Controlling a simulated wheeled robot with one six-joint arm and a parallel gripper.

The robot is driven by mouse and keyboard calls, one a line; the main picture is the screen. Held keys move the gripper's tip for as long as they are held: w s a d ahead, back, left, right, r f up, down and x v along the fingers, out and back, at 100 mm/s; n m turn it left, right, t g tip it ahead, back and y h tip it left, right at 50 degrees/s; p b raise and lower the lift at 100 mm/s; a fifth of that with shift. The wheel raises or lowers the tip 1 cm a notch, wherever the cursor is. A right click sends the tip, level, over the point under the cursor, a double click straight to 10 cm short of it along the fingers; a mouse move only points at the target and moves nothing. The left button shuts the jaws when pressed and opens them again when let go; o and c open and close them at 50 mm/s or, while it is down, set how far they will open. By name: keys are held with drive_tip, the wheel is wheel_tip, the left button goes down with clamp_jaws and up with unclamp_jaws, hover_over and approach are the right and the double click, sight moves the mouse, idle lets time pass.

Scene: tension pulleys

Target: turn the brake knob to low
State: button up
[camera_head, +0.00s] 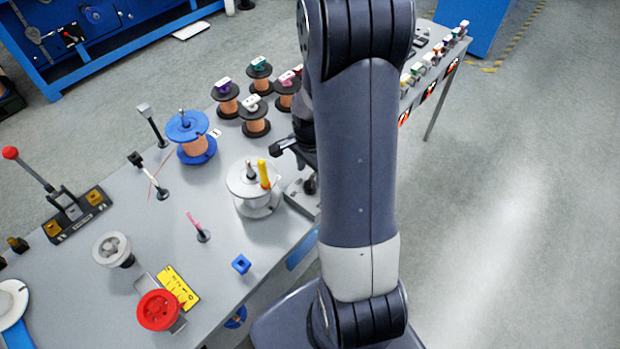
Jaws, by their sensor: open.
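A red round knob (158,310) sits at the front of the grey table, on a small metal bracket. A yellow plate (178,288) with dark marks lies beside it; its marks are too small to read. I take the red knob to be the brake knob, but its setting cannot be read. My gripper (294,166) is at the table's right part, partly hidden behind my arm. Its dark fingers are apart, with nothing seen between them. It is well to the right of and behind the red knob, close to a white spool (254,200).
A grey wheel (112,248), a pink-tipped post (199,229) and a blue block (241,264) stand around the knob. A blue spool (190,138) and several copper spools (254,117) stand farther back. A red-balled lever (29,168) rises at left. My arm hides the table's right middle.

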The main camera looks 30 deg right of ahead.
sight(310, 181)
drive_tip(key=shift+f, duration=2.4)
drive_tip(key=c, duration=1)
drive_tip(key=shift+o, duration=0.2)
drive_tip(key=shift+n, duration=0.4)
drive_tip(key=n+b, duration=0.2)
drive_tip(key=n, duration=0.2)
drive_tip(key=shift+f+n+b, duration=0.1)
drive_tip(key=shift+n+b, duration=0.25)
drive_tip(key=shift+n, duration=0.05)
drive_tip(key=n+b, duration=0.1)
drive_tip(key=n, duration=0.5)
drive_tip(key=shift+b, duration=0.35)
drive_tip(key=shift+n, duration=0.3)
